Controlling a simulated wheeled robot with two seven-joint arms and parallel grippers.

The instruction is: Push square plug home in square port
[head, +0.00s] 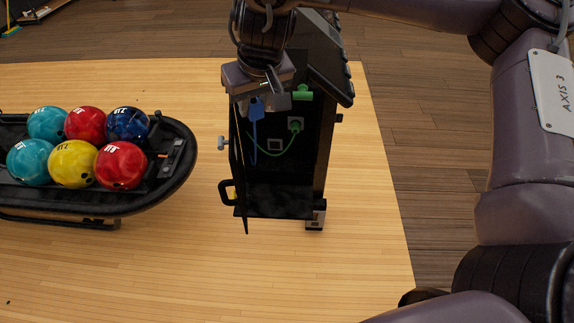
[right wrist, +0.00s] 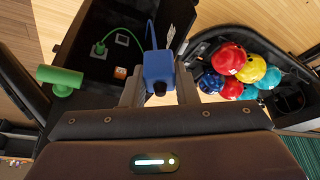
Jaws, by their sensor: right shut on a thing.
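My right gripper (head: 257,95) is shut on a boxy blue plug (right wrist: 158,70), inside the upper part of an open black cabinet (head: 275,195). A blue cable runs from the plug. The plug also shows under the gripper in the head view (head: 257,108). On the cabinet's inner panel, a green plug (head: 295,125) with a green cable sits at one port. My left gripper is not in view.
A green cylindrical handle (right wrist: 60,80) sticks out near the gripper. A black rack of several bowling balls (head: 122,166) is to the left. The wooden table (head: 200,270) is clear in front.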

